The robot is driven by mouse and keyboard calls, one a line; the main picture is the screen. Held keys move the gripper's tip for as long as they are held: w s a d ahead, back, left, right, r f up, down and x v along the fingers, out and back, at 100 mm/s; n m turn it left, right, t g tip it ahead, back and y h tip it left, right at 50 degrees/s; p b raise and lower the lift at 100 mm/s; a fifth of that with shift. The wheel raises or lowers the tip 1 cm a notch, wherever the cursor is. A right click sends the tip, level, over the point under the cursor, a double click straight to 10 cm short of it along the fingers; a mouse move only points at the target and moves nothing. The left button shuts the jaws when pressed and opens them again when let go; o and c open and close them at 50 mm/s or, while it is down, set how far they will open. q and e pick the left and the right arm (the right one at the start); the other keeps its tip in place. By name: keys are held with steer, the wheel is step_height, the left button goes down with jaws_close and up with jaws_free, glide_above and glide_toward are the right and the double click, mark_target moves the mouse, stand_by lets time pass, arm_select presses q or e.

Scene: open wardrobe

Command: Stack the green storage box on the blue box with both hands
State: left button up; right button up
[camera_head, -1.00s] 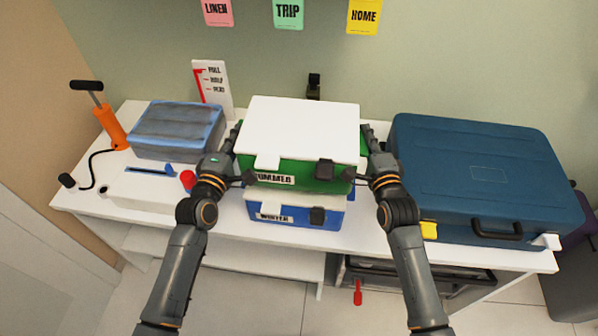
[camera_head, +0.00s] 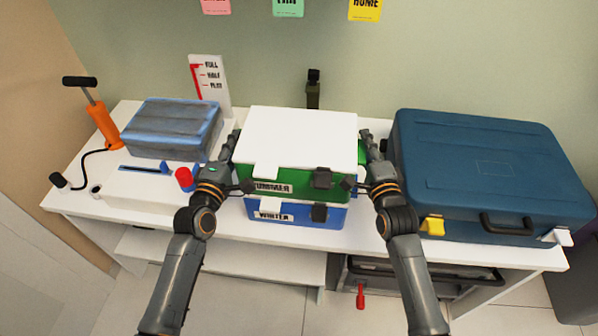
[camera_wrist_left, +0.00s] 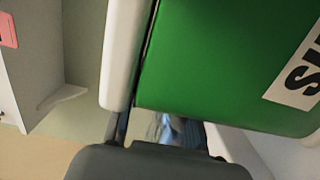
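The green storage box (camera_head: 307,183), with a white lid and a "SUMMER" label, is level on top of the blue box (camera_head: 295,222), labelled "WINTER". Little or no gap shows between them at the front. My left gripper (camera_head: 240,165) is at the green box's left side and my right gripper (camera_head: 355,165) is at its right side. Both have their fingers spread around its side parts; the exact contact is hidden. In the left wrist view the green box (camera_wrist_left: 220,60) fills the upper right, its lid edge left of it, partly hiding the fingers.
A blue suitcase (camera_head: 490,170) stands close on the right of the white table (camera_head: 230,228). On the left are a grey-blue packed bag (camera_head: 172,128), a white device with a red knob (camera_head: 150,188) and an orange pump (camera_head: 103,125). A gauge card (camera_head: 210,80) stands behind.

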steer(key=shift+s, duration=0.2)
arm_select(q)
steer(key=v, duration=1.2)
arm_select(e)
steer(key=s+d, duration=0.1)
steer(key=s, duration=1)
steer(key=shift+s+d, duration=0.3)
arm_select(q)
steer(key=shift+d+f, duration=0.1)
